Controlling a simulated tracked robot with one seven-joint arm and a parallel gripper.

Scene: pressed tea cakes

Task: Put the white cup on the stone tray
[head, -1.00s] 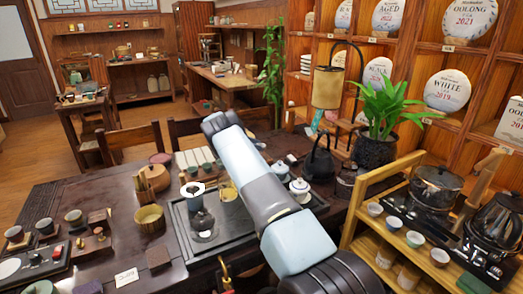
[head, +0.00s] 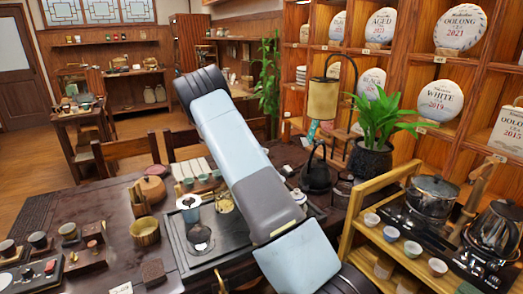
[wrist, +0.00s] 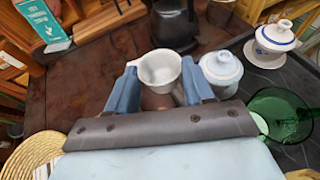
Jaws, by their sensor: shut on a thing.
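In the wrist view, my gripper (wrist: 162,88) is shut on the white cup (wrist: 161,66), which sits between the two blue fingers with its open mouth showing. The cup is held over the dark wooden table, beside the stone tray. The stone tray (wrist: 262,82) is a dark slab at the right of the wrist view. In the head view, the tray (head: 226,241) lies at the middle of the table, partly covered by my arm. My gripper and the held cup are hidden behind my arm in the head view.
A pale lidded jar (wrist: 221,70), a white lidded bowl (wrist: 273,38) on a saucer and a green glass vessel (wrist: 280,112) stand at the right. A dark kettle (wrist: 175,22) stands beyond the cup. A woven round mat (wrist: 32,160) is at lower left.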

